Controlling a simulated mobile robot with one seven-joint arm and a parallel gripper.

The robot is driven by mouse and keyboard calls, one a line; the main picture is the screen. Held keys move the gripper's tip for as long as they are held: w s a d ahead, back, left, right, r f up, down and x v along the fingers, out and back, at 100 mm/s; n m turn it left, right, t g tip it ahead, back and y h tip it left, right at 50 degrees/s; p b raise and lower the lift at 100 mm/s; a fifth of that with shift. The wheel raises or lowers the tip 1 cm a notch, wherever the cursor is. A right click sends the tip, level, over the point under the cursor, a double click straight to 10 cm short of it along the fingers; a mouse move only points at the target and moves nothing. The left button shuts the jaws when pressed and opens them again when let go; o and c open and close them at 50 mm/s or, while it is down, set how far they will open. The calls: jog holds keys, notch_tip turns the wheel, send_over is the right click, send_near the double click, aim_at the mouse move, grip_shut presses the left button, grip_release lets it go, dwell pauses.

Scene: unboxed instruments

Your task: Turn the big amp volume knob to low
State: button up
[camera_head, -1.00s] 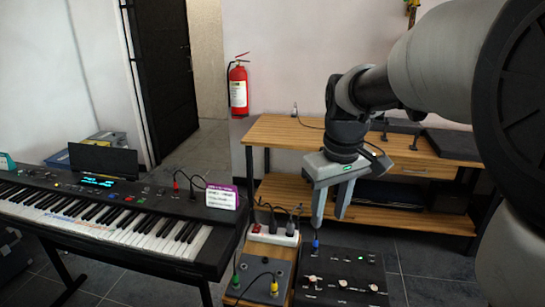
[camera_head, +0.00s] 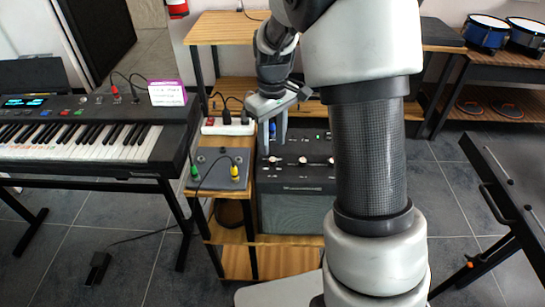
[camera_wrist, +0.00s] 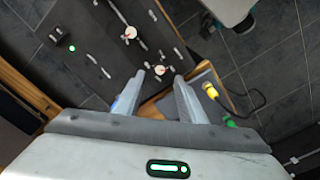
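My gripper (camera_head: 275,146) is open and points down over the panel's left part. In the wrist view, one knob (camera_wrist: 160,70) appears between the open fingertips (camera_wrist: 160,77), and another knob (camera_wrist: 130,32) lies beyond. I cannot tell whether the fingers touch the knob. A blue plug (camera_wrist: 115,104) partly shows beside one finger.
A grey pedal box (camera_head: 216,168) with green and yellow plugs sits left of the amp on a wooden stand. A power strip (camera_head: 228,127) lies behind it. A keyboard (camera_head: 85,140) stands at left, a wooden shelf (camera_head: 216,27) behind.

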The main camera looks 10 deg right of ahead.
aim_at(273, 159)
notch_tip(273, 159, down, 6)
jog(key=shift+r+b, duration=0.1)
jog(key=shift+b, duration=0.35)
grip_shut()
